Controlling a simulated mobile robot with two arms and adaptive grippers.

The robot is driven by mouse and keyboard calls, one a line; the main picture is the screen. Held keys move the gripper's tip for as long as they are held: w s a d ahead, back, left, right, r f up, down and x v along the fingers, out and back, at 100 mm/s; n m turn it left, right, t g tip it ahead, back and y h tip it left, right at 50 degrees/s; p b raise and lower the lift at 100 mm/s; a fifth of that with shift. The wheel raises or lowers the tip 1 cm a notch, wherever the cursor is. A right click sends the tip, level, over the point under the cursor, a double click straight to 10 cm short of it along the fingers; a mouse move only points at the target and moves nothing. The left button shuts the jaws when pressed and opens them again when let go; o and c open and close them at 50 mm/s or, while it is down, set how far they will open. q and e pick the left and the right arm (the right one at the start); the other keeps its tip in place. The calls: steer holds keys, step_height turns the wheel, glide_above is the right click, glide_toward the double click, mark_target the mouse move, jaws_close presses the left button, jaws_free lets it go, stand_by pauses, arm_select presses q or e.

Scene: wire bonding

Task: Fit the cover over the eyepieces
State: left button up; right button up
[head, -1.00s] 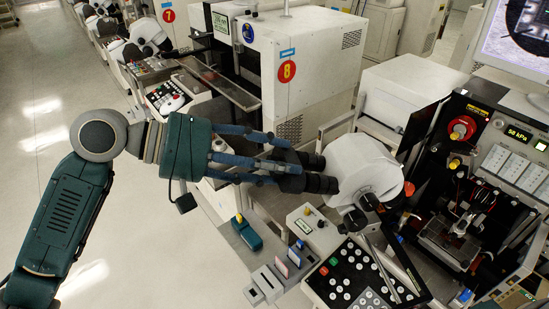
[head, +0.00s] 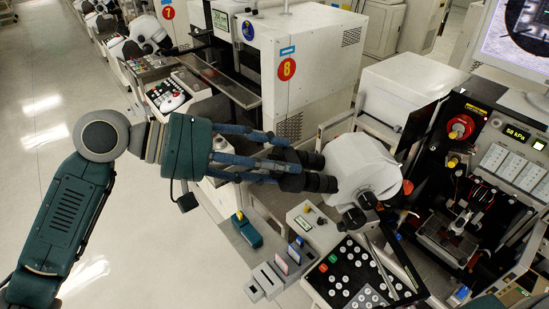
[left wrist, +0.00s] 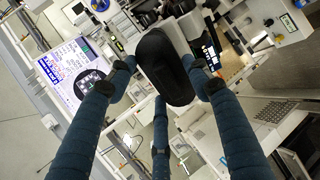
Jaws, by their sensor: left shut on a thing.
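The microscope head (head: 362,165) is white and stands right of my left gripper (head: 288,166). My right gripper is out of view.
A button panel (head: 352,277) and a small grey box (head: 313,226) lie below the microscope. The bonding machine (head: 455,225) stands close on the right. A white cabinet marked 8 (head: 318,75) is behind. The floor (head: 45,130) on the left is clear.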

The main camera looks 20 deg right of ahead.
arm_select(q)
steer(key=shift+p+x, duration=0.5)
steer(key=shift+x, duration=1.25)
steer(key=o, duration=1.1)
steer(key=v, duration=1.2)
